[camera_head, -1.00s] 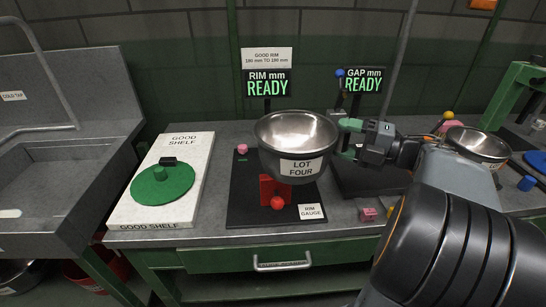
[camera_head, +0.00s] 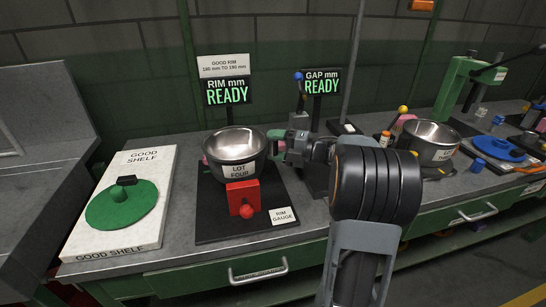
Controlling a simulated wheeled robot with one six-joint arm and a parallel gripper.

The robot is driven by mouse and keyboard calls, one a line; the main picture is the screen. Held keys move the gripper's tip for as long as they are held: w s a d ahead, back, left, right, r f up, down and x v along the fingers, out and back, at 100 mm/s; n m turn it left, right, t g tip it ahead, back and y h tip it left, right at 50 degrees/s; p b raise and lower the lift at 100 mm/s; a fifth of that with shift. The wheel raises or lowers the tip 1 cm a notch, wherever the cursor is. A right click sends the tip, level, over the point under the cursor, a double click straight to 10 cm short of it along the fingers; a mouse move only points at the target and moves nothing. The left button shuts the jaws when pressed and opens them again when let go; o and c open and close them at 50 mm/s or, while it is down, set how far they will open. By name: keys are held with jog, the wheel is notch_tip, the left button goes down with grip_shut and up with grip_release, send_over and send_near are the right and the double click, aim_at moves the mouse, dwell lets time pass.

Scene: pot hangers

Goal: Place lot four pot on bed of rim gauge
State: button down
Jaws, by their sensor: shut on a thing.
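The lot four pot (camera_head: 236,152) is a steel bowl-like pot with a white "LOT FOUR" label, upright over the black bed of the rim gauge (camera_head: 218,230). A red block with a red knob (camera_head: 244,198) stands in front of it. My gripper (camera_head: 272,146) is shut on the pot's right side, at its rim or handle. Whether the pot's base touches the bed is hidden behind the red block. The "RIM mm" display (camera_head: 228,91) reads READY.
The white good shelf board (camera_head: 148,215) with a green lid (camera_head: 122,205) lies left. A gap gauge post with a blue knob (camera_head: 299,95) stands just right of my gripper, behind my arm. Another pot (camera_head: 430,142) stands farther right. A sink is at the far left.

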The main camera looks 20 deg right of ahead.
aim_at(274, 155)
jog(key=shift+w+f, duration=0.3)
jog(key=shift+f, duration=0.1)
jog(key=shift+w+f+b, duration=0.1)
jog(key=shift+f+b, duration=0.25)
jog(key=shift+f, duration=1.2)
jog(key=shift+c, duration=2.4)
grip_release()
jog(key=shift+f, duration=0.1)
jog(key=v, duration=1.2)
